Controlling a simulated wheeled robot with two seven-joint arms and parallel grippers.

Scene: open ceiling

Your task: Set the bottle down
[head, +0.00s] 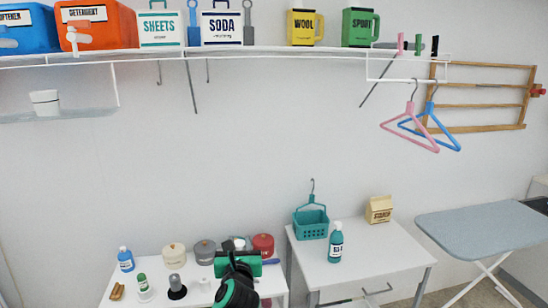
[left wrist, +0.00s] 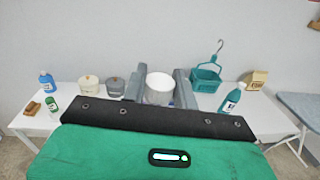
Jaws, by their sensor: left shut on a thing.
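My left gripper (head: 239,264) reaches in over the left white table and is shut on a white round bottle (left wrist: 160,88). In the left wrist view the bottle sits between the two grey fingers (left wrist: 158,90); its lower part is hidden by my gripper. In the head view my gripper hides most of it, and I cannot tell whether it touches the table. A teal bottle (head: 336,242) with a white cap stands upright on the right white table, apart from my gripper. My right gripper is not in view.
The left table (head: 150,262) holds a blue bottle (head: 126,259), a green bottle (head: 142,282), a brush (head: 117,291) and several lidded pots (head: 205,252). The right table (head: 375,255) holds a teal basket (head: 311,222) and a carton (head: 379,209); its front is clear. An ironing board (head: 485,230) stands right.

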